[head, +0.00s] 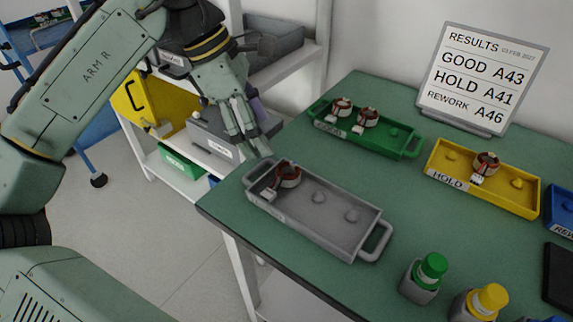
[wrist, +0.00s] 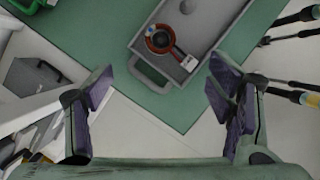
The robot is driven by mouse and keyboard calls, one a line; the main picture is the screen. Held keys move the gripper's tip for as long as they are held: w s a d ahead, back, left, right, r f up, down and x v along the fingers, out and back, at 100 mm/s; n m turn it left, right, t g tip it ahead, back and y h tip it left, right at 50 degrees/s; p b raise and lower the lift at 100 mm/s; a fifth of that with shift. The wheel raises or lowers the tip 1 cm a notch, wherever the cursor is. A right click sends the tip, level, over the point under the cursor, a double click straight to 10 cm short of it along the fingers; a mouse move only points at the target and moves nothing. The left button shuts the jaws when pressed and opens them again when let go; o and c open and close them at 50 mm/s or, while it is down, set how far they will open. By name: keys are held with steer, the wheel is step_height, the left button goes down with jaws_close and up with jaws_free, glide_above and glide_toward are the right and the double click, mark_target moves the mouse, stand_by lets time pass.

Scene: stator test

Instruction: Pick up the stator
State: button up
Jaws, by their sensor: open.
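A stator (head: 287,176), a small ring with red-brown windings and a white tag, sits at the left end of the grey tray (head: 318,236). It also shows in the wrist view (wrist: 160,40), near the tray's handle end, ahead of the fingers. My gripper (head: 250,135) is above and behind the tray's left end, near the table's corner, apart from the stator. In the wrist view its two fingers (wrist: 160,105) are spread wide with nothing between them. Two more stators (head: 355,112) are in the green tray (head: 385,143), and one (head: 486,163) is in the yellow HOLD tray (head: 515,198).
A results board (head: 483,75) stands at the table's back. Green-capped (head: 425,275) and yellow-capped (head: 480,302) bottles stand near the front right. A blue tray (head: 560,208) is at the right edge. White shelving with boxes (head: 215,135) is left of the table.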

glide_toward(285, 169)
steer(key=shift+s+d+f, duration=0.25)
steer(key=shift+s+f, duration=0.15)
steer(key=shift+f, duration=0.15)
steer(key=shift+s+d+f, duration=0.25)
steer(key=shift+s+f, duration=0.15)
steer(key=shift+f, duration=0.2)
steer(key=shift+s+d+p+x, duration=0.15)
steer(key=shift+p+x, duration=0.1)
steer(key=shift+x, duration=1.15)
steer(key=shift+s+d+p+x, duration=0.15)
steer(key=shift+p+x, duration=0.05)
steer(key=shift+x, duration=1.15)
steer(key=shift+r, duration=0.1)
steer(key=shift+c, duration=0.2)
steer(key=c, duration=1.6)
